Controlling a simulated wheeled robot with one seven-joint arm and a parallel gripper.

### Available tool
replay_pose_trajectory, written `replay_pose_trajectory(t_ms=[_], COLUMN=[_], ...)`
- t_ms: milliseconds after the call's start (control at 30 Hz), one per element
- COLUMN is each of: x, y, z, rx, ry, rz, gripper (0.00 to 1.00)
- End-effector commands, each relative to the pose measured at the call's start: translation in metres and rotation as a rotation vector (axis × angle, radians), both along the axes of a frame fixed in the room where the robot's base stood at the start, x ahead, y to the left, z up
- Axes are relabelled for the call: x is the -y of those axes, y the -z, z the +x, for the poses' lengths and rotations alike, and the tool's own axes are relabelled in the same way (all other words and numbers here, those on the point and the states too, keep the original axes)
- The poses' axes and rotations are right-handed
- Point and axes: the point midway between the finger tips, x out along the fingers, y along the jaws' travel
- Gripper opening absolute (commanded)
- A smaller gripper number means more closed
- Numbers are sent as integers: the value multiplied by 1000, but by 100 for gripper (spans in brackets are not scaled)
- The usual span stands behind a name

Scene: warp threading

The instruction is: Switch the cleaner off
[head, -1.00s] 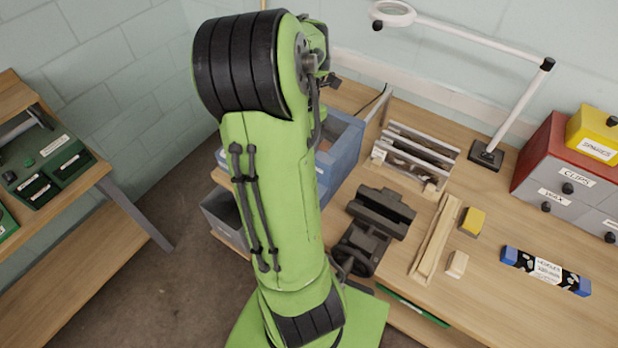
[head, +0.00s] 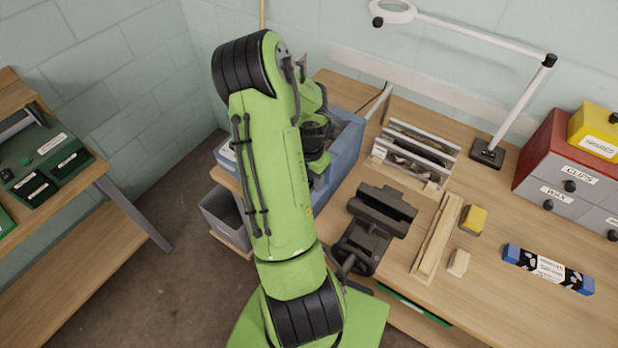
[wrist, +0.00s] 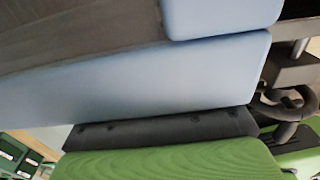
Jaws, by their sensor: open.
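No unit I can see is clearly marked as the cleaner, and I cannot make out its switch. A blue open box or machine (head: 349,150) stands at the bench's left end, partly hidden behind my arm. Blue walls (wrist: 150,85) fill the middle of the wrist view, with a dark grey surface above them. A dark green labelled unit (head: 45,155) with a small green knob sits on the left bench. My gripper is hidden behind my arm in the head view, and its fingers do not show in the wrist view.
A black vise (head: 375,230) stands at the bench's front, right of my arm. Behind it is a rack of rails (head: 415,155). A grey bin (head: 226,218) sits low left.

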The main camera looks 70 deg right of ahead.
Motion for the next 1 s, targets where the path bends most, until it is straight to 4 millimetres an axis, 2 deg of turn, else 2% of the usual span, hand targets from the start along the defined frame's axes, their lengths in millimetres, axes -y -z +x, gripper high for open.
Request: replay_pose_trajectory(t_ms=[200,533,733,1000], x=[0,0,-2,-8], y=[0,0,2,2], z=[0,0,2,3], rx=[0,0,-4,-35], ry=[0,1,-2,-2], rz=[0,0,-45,-253], gripper=[52,1,0,0])
